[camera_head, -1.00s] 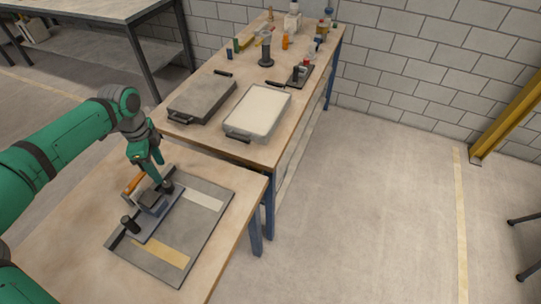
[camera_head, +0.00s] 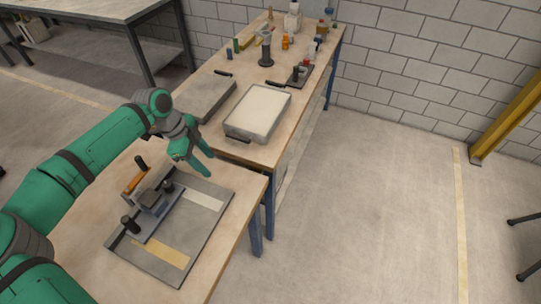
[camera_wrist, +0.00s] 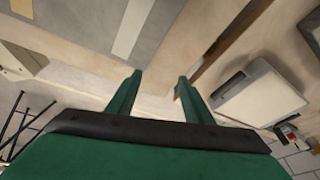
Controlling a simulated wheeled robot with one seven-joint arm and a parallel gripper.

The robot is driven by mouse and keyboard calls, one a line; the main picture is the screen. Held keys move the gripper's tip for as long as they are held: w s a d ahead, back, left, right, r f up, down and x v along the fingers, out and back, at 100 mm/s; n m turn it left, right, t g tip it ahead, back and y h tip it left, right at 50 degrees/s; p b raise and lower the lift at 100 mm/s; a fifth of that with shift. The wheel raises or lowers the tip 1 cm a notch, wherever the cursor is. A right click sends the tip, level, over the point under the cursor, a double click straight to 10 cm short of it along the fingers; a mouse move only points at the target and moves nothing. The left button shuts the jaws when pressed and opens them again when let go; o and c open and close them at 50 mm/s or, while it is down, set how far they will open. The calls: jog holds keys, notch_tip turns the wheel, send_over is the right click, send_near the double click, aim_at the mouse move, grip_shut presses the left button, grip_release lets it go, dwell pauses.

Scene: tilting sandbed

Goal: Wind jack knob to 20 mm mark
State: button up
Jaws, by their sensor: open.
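My gripper (camera_head: 209,168) is open and empty above the back right part of the near bench, close to the gap before the far bench. In the wrist view its two fingers (camera_wrist: 160,80) stand apart with nothing between them. A light sand-filled tray (camera_head: 232,128) with dark handles lies on the far bench, beyond the gripper; it also shows at right in the wrist view (camera_wrist: 240,112). A small dark device (camera_head: 306,78) with a black upright part and a red part stands behind the tray. I cannot tell which part is the jack knob, and no millimetre scale is readable.
The near bench holds a grey board (camera_head: 213,225) with pale strips and a clamp-like fixture (camera_head: 152,203) with black knobs. A grey lidded tray (camera_head: 207,98) lies left of the sand tray. Several small bottles and a black post (camera_head: 266,52) stand farther back.

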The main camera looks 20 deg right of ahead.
jog(key=s+d+m+h, duration=0.1)
jog(key=s+d+h, duration=0.1)
jog(key=d, duration=0.8)
jog(key=s+d+r+m+g+h, duration=0.1)
jog(key=s+d+m+h, duration=0.1)
jog(key=d, duration=0.7)
jog(key=shift+s+d+h, duration=0.2)
jog(key=shift+d+h, duration=0.2)
jog(key=shift+h, duration=0.3)
jog(key=shift+r, duration=0.1)
